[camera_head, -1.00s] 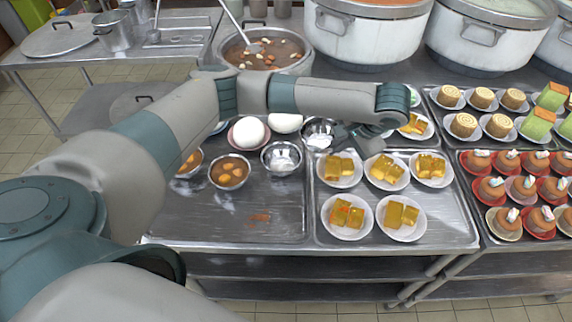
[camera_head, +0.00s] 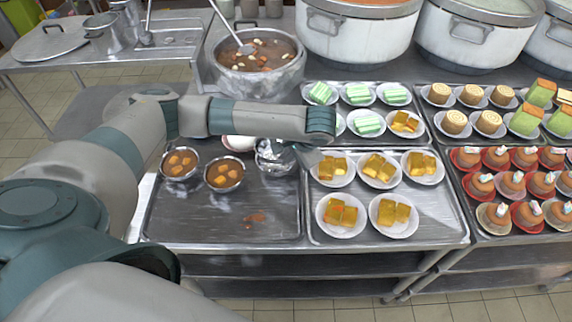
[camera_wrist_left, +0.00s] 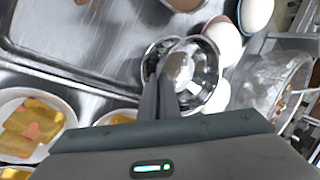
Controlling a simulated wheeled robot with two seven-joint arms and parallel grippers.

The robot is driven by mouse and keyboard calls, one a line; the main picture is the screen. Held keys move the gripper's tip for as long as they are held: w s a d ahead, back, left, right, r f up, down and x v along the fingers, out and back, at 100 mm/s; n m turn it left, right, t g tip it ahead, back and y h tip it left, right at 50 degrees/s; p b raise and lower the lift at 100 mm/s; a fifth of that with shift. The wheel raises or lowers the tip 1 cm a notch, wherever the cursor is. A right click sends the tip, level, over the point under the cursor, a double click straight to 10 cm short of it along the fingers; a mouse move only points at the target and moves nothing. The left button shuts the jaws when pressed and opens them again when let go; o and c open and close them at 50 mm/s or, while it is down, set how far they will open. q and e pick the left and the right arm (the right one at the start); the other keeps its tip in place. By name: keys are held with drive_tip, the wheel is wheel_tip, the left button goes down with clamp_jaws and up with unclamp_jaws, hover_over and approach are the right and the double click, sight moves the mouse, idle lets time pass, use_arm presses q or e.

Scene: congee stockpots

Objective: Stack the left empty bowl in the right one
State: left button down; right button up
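The left empty bowl (camera_head: 268,160), shiny metal, stands on the tray in front of the white eggs. My left gripper (camera_head: 300,154) is at its right side. In the left wrist view the fingers (camera_wrist_left: 160,88) overlap the near rim of a shiny metal bowl (camera_wrist_left: 205,72). The fingers look close to each other. I cannot tell whether they grip the rim. The right empty bowl does not show clearly; my left arm and hand cover its area. My right gripper is not in view.
Two metal bowls of soup (camera_head: 224,174) stand left of the empty bowl. Plates of yellow cake (camera_head: 341,216) are on the tray to the right. A large pot (camera_head: 262,75) stands behind.

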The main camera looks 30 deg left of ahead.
use_arm(q)
drive_tip(key=shift+f, duration=0.3)
wheel_tip(320, 180, down, 3)
drive_tip(key=shift+f+p, duration=0.15)
drive_tip(key=shift+p, duration=0.65)
drive_tip(key=c, duration=2)
unclamp_jaws()
drive_tip(key=shift+s+f, duration=0.1)
drive_tip(key=shift+s, duration=0.05)
drive_tip(key=shift+d, duration=0.1)
drive_tip(key=shift+b+v, duration=0.4)
drive_tip(key=shift+v, duration=0.35)
drive_tip(key=b+v, duration=0.1)
drive_tip(key=v, duration=0.9)
drive_tip(key=shift+r, duration=0.3)
